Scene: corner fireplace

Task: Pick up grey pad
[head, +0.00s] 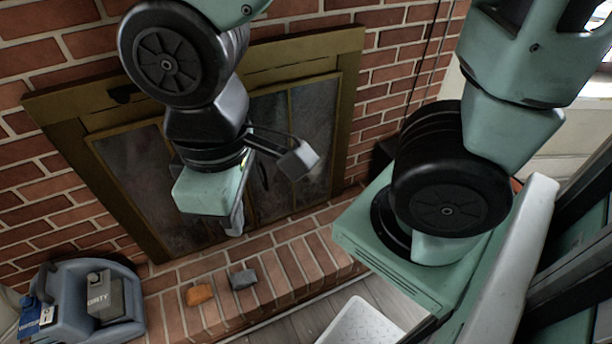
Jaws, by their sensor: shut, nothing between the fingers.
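The grey pad (243,279) is a small dark grey block lying on the brick hearth in the head view, in front of the fireplace. My gripper (234,228) hangs above the hearth, pointing down, a little above the pad in the picture. It appears shut and empty, apart from the pad. The gripper's body partly hides its fingers.
An orange pad (199,294) lies just left of the grey one. The fireplace doors (150,165) are behind my gripper. A white tray (362,326) is at bottom right.

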